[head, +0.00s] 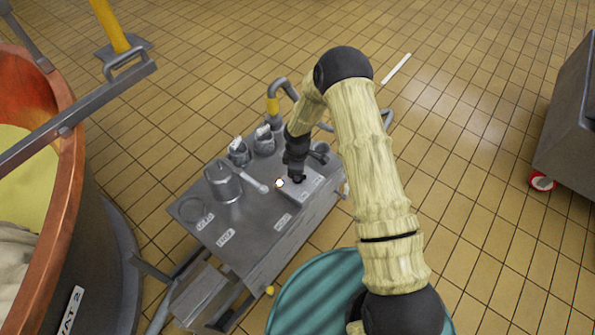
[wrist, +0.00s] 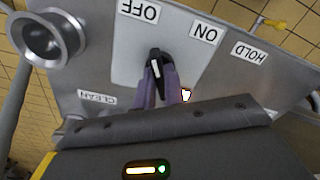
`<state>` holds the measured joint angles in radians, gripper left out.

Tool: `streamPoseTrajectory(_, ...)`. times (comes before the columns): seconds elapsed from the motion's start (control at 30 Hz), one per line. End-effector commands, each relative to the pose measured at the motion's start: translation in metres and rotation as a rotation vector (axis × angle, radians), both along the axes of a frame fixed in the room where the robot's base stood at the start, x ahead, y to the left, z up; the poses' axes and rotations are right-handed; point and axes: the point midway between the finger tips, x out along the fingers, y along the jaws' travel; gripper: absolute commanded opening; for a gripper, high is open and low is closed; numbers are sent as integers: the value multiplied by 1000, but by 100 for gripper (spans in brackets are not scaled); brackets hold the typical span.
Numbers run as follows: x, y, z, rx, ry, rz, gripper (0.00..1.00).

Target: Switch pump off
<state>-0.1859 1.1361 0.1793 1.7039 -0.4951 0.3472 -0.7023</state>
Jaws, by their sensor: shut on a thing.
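The pump switch is a black knob (wrist: 156,66) with a white stripe, on a light grey plate (wrist: 120,58) in the wrist view. An OFF label (wrist: 140,10) and an ON label (wrist: 207,33) appear upside down beyond it. The knob's far end points up the picture, towards the side where OFF is; its exact setting is hard to tell. My gripper (wrist: 161,80) is shut on the knob. In the head view my gripper (head: 297,178) reaches down onto the plate (head: 308,190) on the steel cart (head: 250,238), and hides most of the knob.
A small lit red-and-white piece (head: 280,183) sits beside the plate. A steel pot (head: 225,183) and smaller cups (head: 264,142) stand on the cart. A copper vat (head: 72,165) is at left. A grey cabinet (head: 572,120) is at right. Tiled floor between is mostly clear.

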Motion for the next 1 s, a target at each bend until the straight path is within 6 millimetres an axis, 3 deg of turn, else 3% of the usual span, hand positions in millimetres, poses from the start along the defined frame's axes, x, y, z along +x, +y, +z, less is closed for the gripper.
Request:
streamPoseTrajectory(0.43, 1, 1, 0, 2, -2, 16, 0)
streamPoseTrajectory(0.47, 1, 1, 0, 2, -2, 16, 17)
streamPoseTrajectory(0.53, 0, 1, 0, 1, -2, 15, 31)
streamPoseTrajectory(0.57, 0, 1, 0, 1, -2, 15, 33)
streamPoseTrajectory(0.87, 0, 0, 1, 1, -1, 13, 33)
streamPoseTrajectory(1.0, 1, 0, 12, 1, -2, 12, 33)
